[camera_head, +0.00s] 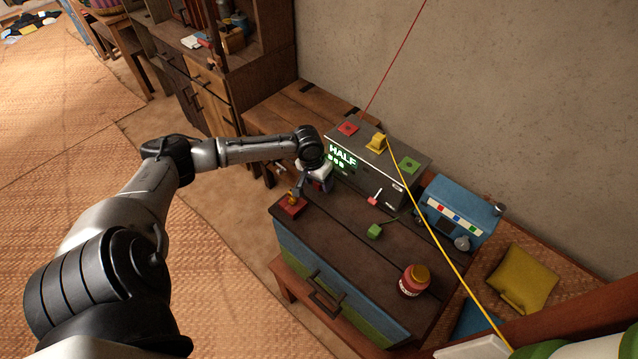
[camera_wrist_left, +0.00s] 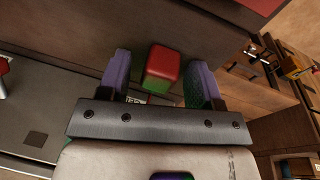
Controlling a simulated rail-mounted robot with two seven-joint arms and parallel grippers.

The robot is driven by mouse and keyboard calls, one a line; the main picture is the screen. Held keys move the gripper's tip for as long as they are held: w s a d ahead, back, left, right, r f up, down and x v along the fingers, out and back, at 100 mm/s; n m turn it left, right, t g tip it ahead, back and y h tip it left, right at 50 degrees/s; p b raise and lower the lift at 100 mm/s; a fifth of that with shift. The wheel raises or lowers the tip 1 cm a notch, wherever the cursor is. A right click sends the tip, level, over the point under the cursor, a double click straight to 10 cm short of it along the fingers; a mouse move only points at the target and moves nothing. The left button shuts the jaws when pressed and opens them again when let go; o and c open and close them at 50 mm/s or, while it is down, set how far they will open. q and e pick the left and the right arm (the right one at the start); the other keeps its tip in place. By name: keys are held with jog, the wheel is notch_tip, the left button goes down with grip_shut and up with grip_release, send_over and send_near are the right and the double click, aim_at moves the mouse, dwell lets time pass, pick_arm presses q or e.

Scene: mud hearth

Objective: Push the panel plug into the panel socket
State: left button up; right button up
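A grey panel box (camera_head: 372,167) with a lit "HALF" display stands at the back of the dark wooden chest top. A red square (camera_head: 348,128), a yellow block (camera_head: 377,142) and a green square (camera_head: 410,165) are on its top. A green plug-like block (camera_head: 374,231) rests on the chest top. My left gripper (camera_head: 299,187) is near the chest's left corner, by a red pad (camera_head: 291,206). In the left wrist view my left gripper (camera_wrist_left: 162,82) is open, with a red-and-green block (camera_wrist_left: 162,68) between its fingers and gaps on both sides. My right gripper is not in view.
A jar with an orange lid (camera_head: 413,280) stands at the chest's front right. A blue box (camera_head: 458,212) is beside the panel box. A yellow cord (camera_head: 440,247) crosses over the chest; a thin red line (camera_head: 395,57) runs upward. A small lever (camera_head: 376,196) is at the panel's front.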

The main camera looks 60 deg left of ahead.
pick_arm(q)
jog(key=c, duration=0.9)
jog(key=shift+r, duration=0.1)
jog(key=shift+r, duration=0.45)
notch_tip(320, 180, up, 4)
jog(key=shift+d+f+p, duration=0.15)
jog(key=shift+f+p, duration=0.1)
jog(key=shift+p, duration=0.2)
jog(key=w+d+r, duration=0.1)
jog(key=d+r, duration=0.2)
jog(key=d, duration=0.2)
jog(key=d+r+p, duration=0.1)
jog(key=d+r, duration=0.2)
jog(key=d, duration=0.3)
jog(key=shift+w+d+r, duration=0.15)
jog(key=shift+w+r, duration=0.1)
jog(key=shift+w, duration=0.1)
